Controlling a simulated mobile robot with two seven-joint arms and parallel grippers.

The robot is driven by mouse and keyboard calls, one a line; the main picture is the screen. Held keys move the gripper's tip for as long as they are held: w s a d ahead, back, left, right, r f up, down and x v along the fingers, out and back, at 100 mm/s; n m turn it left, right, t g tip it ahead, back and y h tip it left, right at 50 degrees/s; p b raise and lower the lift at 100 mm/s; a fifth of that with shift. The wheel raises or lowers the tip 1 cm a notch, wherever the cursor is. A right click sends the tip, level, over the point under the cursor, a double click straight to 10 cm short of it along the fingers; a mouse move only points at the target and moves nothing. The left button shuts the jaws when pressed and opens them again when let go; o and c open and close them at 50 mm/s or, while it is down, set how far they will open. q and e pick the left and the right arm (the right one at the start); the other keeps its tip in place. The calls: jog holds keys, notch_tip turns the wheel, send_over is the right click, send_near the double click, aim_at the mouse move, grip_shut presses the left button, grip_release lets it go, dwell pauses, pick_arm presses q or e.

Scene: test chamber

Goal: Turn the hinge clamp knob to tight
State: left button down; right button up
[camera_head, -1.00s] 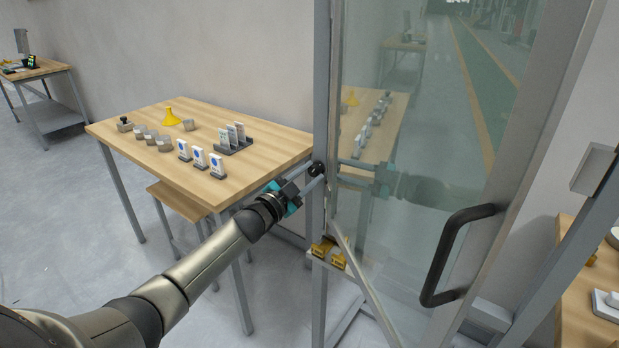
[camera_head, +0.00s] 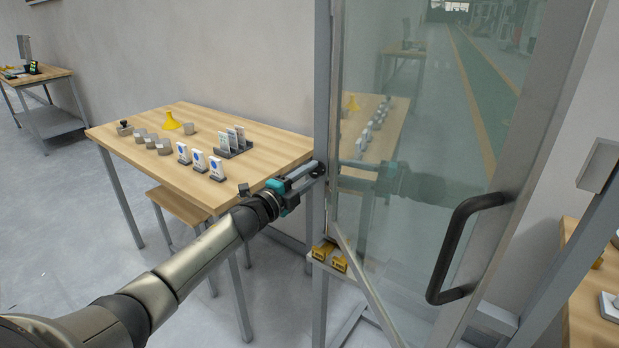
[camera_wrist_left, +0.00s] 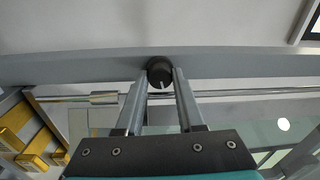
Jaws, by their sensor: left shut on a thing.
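The clamp knob (camera_wrist_left: 160,69) is a round black knob on the grey door frame post (camera_wrist_left: 240,64). It sits between the two fingertips of my left gripper (camera_wrist_left: 161,76) in the left wrist view, with a pale mark on its lower side. In the head view my left gripper (camera_head: 311,171) reaches the post from the left and is shut on the knob, whose dark edge (camera_head: 320,172) partly shows. The fingers hide part of the knob there. My right gripper is not in view.
A glass door (camera_head: 430,120) with a black handle (camera_head: 447,255) fills the right. A wooden table (camera_head: 130,143) with small blocks, cards and a yellow funnel (camera_head: 172,122) stands behind my left arm. Yellow blocks (camera_head: 323,251) sit on a small ledge below the gripper.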

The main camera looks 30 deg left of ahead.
pick_arm(q)
jog(key=shift+m, duration=0.4)
jog(key=c, duration=0.8)
grip_release()
jog(key=shift+s, duration=0.1)
jog(key=s+a, duration=0.1)
jog(key=s, duration=1.4)
jog(key=shift+a+f, duration=0.35)
jog(key=shift+a, duration=0.05)
